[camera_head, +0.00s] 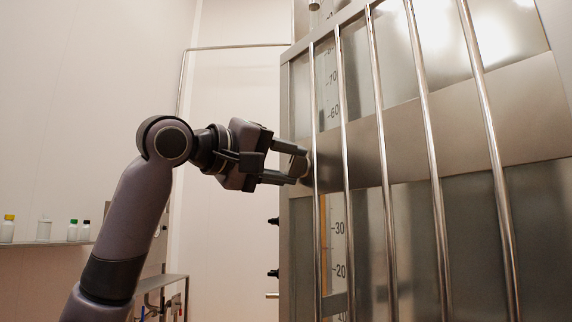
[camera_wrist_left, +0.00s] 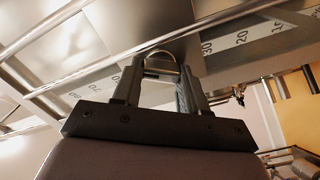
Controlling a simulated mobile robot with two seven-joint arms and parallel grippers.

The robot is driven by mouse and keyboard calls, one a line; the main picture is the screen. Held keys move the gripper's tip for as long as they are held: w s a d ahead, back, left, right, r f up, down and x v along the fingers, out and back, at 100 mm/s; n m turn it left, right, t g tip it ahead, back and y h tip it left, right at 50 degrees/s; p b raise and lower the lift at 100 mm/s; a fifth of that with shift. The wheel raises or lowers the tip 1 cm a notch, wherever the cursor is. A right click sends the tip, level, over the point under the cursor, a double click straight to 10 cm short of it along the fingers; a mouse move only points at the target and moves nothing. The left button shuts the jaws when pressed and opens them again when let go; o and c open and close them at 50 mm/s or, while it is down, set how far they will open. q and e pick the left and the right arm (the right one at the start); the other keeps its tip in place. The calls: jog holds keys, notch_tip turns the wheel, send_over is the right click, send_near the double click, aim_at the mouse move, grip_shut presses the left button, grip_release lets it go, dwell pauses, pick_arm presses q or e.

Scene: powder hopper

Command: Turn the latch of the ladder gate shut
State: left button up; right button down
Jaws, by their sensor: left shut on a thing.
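The latch (camera_head: 300,166) is a small rounded metal piece at the gate's left edge, beside the leftmost bar. My left gripper (camera_head: 299,166) reaches it from the left, with one finger above and one below, and is shut on it. In the left wrist view a curved metal part of the latch (camera_wrist_left: 162,57) lies between the fingertips (camera_wrist_left: 163,70). The fingers hide part of it, so its exact angle is unclear. My right gripper is not in view.
A numbered scale strip (camera_head: 338,245) runs up the hopper behind the bars. Black fittings (camera_head: 273,272) stick out at the hopper's left edge. Small bottles (camera_head: 43,230) stand on a shelf at the far left. The space left of the hopper is open.

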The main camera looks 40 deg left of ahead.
pick_arm(q)
jog(key=n+b, duration=0.1)
jog(key=n, duration=0.5)
jog(key=shift+f, duration=0.1)
dwell(0.4)
jog(key=o, duration=1.1)
jog(key=shift+c, duration=0.2)
jog(key=b+v, duration=0.1)
jog(key=v, duration=0.6)
jog(key=shift+s+a, duration=0.1)
